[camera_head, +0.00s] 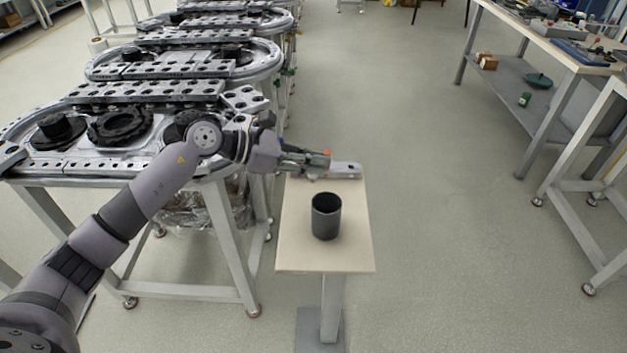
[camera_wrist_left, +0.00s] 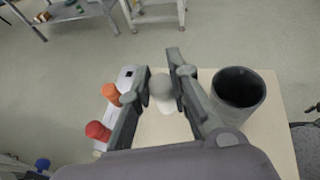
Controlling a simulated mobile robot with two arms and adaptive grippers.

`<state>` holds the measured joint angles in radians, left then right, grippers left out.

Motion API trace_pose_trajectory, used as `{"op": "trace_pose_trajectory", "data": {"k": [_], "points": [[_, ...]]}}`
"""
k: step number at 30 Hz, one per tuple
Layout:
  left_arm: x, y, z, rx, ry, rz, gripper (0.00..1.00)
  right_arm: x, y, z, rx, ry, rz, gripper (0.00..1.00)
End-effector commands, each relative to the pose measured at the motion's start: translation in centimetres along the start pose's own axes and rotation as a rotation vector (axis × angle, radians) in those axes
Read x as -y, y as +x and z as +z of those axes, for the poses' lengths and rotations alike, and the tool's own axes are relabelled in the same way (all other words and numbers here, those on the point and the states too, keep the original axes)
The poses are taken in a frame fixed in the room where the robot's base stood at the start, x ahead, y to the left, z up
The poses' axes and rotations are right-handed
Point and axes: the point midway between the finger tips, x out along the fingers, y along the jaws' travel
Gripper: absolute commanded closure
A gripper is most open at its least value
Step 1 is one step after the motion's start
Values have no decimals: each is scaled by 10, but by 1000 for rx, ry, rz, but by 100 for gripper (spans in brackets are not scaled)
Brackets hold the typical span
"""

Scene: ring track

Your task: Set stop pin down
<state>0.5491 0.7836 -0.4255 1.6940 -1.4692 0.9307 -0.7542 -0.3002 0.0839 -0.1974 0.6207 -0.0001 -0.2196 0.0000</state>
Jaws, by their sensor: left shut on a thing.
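My left gripper (camera_head: 322,162) reaches over the far end of a small pale stand (camera_head: 301,256). In the left wrist view its fingers (camera_wrist_left: 158,80) are closed around a grey, round-topped piece (camera_wrist_left: 162,88), which looks like the stop pin. A pale part shows under it, and I cannot tell whether it touches the surface below. In the head view the piece is hidden by the gripper. A metal holder (camera_head: 347,170) lies beside the fingers at the stand's far edge. In the wrist view it carries an orange knob (camera_wrist_left: 112,95) and a red knob (camera_wrist_left: 97,131). My right gripper is out of view.
A dark open cup (camera_head: 326,217) stands upright on the stand, nearer than the gripper. The ring track (camera_head: 150,90) on its metal frame is to the left. A workbench (camera_head: 560,50) stands at the right. The floor between is clear.

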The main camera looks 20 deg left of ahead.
Motion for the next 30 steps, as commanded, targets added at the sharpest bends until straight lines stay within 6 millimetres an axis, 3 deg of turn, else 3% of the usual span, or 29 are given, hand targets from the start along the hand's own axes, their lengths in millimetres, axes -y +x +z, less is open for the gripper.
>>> {"op": "trace_pose_trajectory", "data": {"k": [15,28,29,30], "points": [[-1,24,-57,3,-1,0,100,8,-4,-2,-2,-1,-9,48],[-1,27,-65,2,2,0,100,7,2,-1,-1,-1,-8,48],[-1,26,-63,2,2,0,81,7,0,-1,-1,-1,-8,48],[-1,26,-63,2,2,0,78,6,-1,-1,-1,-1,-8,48]]}}
